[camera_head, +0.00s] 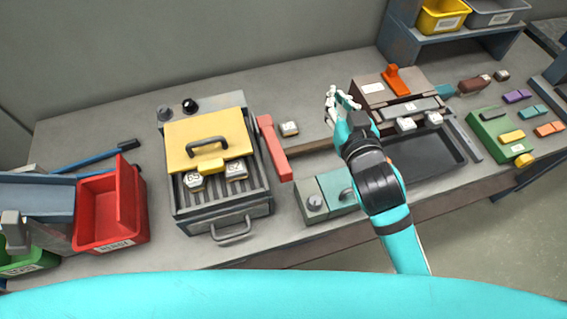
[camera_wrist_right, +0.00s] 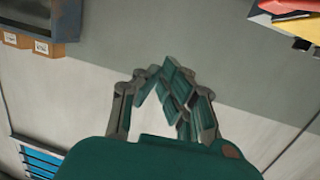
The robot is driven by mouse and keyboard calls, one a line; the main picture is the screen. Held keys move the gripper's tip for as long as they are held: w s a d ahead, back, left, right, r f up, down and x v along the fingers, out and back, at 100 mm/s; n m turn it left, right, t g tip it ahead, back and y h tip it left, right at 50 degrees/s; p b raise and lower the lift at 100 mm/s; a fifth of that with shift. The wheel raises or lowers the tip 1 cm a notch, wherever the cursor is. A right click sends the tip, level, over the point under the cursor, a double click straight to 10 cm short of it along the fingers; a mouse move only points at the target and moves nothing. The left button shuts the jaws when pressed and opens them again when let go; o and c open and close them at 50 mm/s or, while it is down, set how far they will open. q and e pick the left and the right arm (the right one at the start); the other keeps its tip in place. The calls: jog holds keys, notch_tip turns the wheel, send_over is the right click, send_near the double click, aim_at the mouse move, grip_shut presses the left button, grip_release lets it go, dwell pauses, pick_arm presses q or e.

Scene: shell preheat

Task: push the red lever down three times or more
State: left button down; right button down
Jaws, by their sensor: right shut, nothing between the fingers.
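A long red lever (camera_head: 273,148) stands along the right side of the grill-like heater (camera_head: 219,200), which has a yellow lid (camera_head: 206,133). My right gripper (camera_head: 340,97) is shut and empty, to the right of the red lever and apart from it. It is close to the left side of a brown device with an orange handle (camera_head: 394,80). In the right wrist view the gripper's fingers (camera_wrist_right: 168,88) are together with nothing between them. The red lever cannot be made out for sure in that view. My left gripper does not show.
A red bin (camera_head: 112,208) stands left of the heater. A teal-and-grey box with a knob (camera_head: 314,202) is right of it, beside my right forearm. A dark tray (camera_head: 425,160) and a green box (camera_head: 496,137) lie farther right. Grey table is bare behind the lever.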

jog(key=a+r+n+t+y, duration=0.1)
jog(key=a+r+n+y, duration=0.3)
jog(key=a+r+y, duration=0.3)
jog(key=a+r+n+t+y, duration=0.2)
jog(key=a+r+n+y, duration=0.15)
jog(key=a+r, duration=0.45)
jog(key=s+a+r+n+g+y, duration=0.35)
jog(key=s+n+g+y, duration=0.2)
jog(key=n+g, duration=0.35)
jog(key=s+a+r+n+g+y, duration=0.2)
jog(key=s+a+n+g+y, duration=0.35)
jog(key=n+g, duration=0.3)
jog(key=s+a+f+n+g+h, duration=0.1)
jog(key=s+f+n+g+h, duration=0.25)
jog(key=f+h, duration=0.25)
jog(key=s+f+n+g+h, duration=0.3)
jog(key=f+n+g+h, duration=0.1)
jog(key=f+g+h, duration=0.15)
jog(key=w+d+f+m+t+h, duration=0.1)
jog(key=w+d+f+t+h, duration=0.1)
jog(key=w+d+f+h, duration=0.2)
jog(key=w+d+f+m+t+h, duration=0.2)
jog(key=w+d+h, duration=0.4)
jog(key=d, duration=0.5)
notch_tip(320, 180, down, 3)
jog(key=shift+w+d+r+t+h, duration=0.15)
jog(key=shift+w+d+t+h, duration=0.25)
jog(key=shift+h, duration=0.5)
